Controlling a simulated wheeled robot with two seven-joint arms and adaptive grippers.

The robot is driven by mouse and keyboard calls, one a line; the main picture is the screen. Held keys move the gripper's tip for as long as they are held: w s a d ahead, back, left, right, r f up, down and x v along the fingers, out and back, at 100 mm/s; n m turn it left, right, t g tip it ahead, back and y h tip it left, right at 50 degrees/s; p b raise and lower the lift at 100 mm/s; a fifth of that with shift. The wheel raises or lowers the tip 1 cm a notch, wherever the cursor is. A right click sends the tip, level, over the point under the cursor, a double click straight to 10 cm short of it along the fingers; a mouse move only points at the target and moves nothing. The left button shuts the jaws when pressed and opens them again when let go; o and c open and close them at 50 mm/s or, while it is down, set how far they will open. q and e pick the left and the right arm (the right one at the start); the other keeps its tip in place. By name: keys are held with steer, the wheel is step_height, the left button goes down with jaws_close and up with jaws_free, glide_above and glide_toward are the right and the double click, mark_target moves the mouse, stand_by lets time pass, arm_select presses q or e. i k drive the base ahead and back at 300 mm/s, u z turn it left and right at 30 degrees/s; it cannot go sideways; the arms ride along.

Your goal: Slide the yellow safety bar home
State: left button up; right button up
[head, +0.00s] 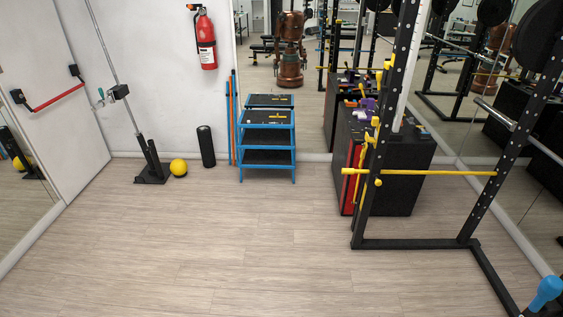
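The yellow safety bar (435,172) lies roughly level across the black power rack at the right. Its thicker left end (350,171) sticks out to the left past the near left upright (385,120). Its right end meets the slanting right upright (483,195); I cannot tell how far it is seated there. A yellow knob (378,183) sits just below the bar at the left upright. Neither of my grippers shows in the head view.
A black box with a red side (400,190) stands behind the bar. A blue step stand (268,142), a black roller (206,147) and a yellow ball (179,167) stand along the back wall. A blue-topped object (545,292) is at bottom right. The floor (200,250) before the rack is clear.

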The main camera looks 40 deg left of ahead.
mark_target(345, 171)
steer(key=u, duration=0.7)
steer(key=i, duration=0.8)
steer(key=u, duration=0.45)
steer(key=i, duration=1.35)
steer(key=z, duration=0.2)
